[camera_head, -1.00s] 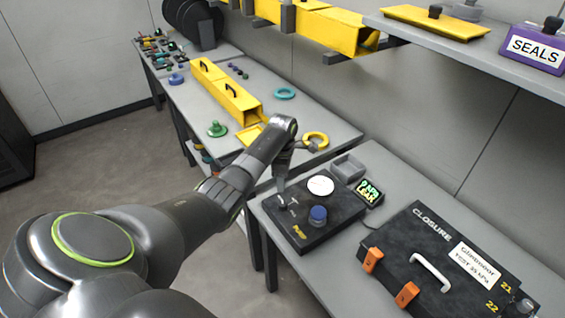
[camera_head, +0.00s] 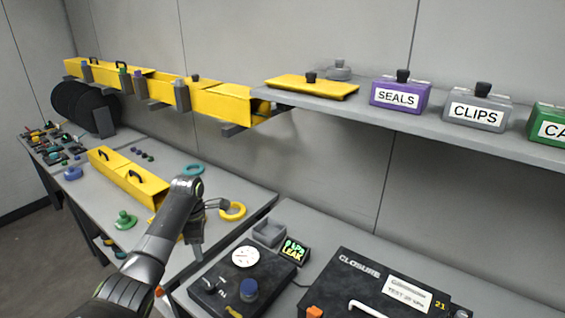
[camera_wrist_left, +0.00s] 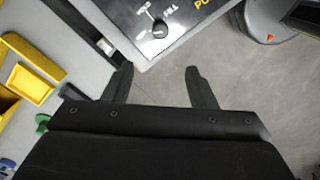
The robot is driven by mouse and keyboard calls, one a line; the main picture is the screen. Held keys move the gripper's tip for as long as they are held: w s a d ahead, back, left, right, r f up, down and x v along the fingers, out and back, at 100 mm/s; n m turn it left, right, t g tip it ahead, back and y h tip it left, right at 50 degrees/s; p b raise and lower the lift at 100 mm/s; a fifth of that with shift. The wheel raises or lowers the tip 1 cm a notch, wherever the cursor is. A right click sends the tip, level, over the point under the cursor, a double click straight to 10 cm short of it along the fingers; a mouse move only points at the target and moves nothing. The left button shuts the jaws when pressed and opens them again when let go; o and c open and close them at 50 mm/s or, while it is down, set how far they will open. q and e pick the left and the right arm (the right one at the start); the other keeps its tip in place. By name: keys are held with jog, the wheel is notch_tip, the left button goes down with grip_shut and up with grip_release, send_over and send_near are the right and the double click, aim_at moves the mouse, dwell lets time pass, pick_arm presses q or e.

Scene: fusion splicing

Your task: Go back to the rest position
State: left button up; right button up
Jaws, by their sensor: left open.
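My left gripper (camera_head: 196,252) points down at the left end of the black test box (camera_head: 262,270), near the gap between the two tables. In the left wrist view its two fingers (camera_wrist_left: 160,88) stand apart with nothing between them. Beneath them that view shows grey floor and the near edge of the test box (camera_wrist_left: 185,45) with its fill lever (camera_wrist_left: 158,27). My right gripper is not in view.
A black closure case (camera_head: 345,275) lies on the right table beside the test box. A yellow ring (camera_head: 232,211) and yellow bins (camera_head: 145,187) are on the left table. Above, a shelf (camera_head: 400,119) holds boxes marked SEALS (camera_head: 388,97) and CLIPS (camera_head: 470,112).

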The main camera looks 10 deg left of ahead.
pick_arm(q)
jog(key=s+d+f+m+t, duration=0.1)
jog(key=s+d+f+m, duration=0.1)
jog(key=s+f+m, duration=0.55)
jog(key=s+d+f+m+t, duration=0.1)
jog(key=s+d+f+m, duration=0.3)
jog(key=s, duration=0.7)
jog(key=s+d+r+m+t+y, duration=0.1)
jog(key=s+r+m, duration=0.3)
jog(key=s, duration=0.6)
jog(key=s+d+r+m+t+y, duration=0.1)
jog(key=s+r+m, duration=0.1)
jog(key=s+m, duration=0.7)
notch_tip(320, 180, down, 30)
jog(key=s+a+n+g+b, duration=0.2)
jog(key=n+b, duration=0.1)
jog(key=b, duration=0.2)
jog(key=s+f+b, duration=0.2)
jog(key=s+f, duration=0.5)
jog(key=f, duration=0.2)
jog(key=s+d+f+h+b, duration=0.1)
jog(key=s+f, duration=0.6)
jog(key=f, duration=0.3)
jog(key=shift+s+d+f+g+b, duration=0.15)
jog(key=shift+s+f+g+b, duration=0.1)
jog(key=shift+g+b, duration=0.15)
